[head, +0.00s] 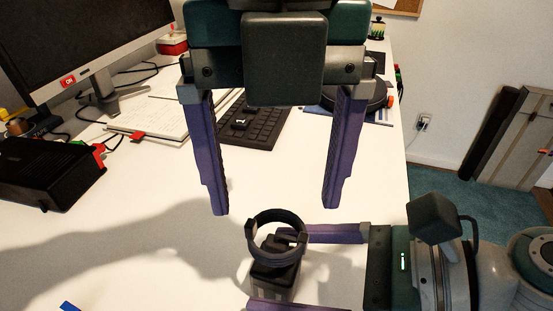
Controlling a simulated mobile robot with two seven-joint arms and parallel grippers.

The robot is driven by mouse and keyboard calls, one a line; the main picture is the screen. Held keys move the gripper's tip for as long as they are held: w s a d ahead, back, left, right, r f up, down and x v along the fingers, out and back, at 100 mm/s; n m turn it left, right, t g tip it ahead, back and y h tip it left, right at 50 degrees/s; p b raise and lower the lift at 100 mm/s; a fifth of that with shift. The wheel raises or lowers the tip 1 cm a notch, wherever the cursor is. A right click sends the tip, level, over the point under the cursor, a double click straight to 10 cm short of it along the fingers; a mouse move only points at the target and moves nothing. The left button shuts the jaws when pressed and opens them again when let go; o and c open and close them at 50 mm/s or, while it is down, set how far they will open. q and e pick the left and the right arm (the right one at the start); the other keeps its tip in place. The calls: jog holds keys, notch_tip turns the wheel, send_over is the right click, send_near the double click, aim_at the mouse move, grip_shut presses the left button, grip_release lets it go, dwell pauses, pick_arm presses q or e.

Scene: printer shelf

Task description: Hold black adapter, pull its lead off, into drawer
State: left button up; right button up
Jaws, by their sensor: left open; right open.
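A small black block, seemingly the black adapter (273,277), stands on the white desk at the bottom middle. A dark looped band, seemingly its lead (262,254), forms a ring on its top. My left gripper (275,210) is open and empty, pointing down, its purple fingertips spread wide left and right above the ring. My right gripper (279,269) is open and reaches in from the right, one finger behind the block and one in front. I cannot tell whether either finger touches it. No drawer can be made out.
A monitor (75,45) stands at the upper left, with a black box (45,172) below it. A keyboard (255,125) and papers (150,118) lie behind my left gripper. The white desk (130,235) is mostly clear at left; its right edge drops to the floor.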

jog(key=shift+x, duration=0.75)
grip_shut()
dwell(0.5)
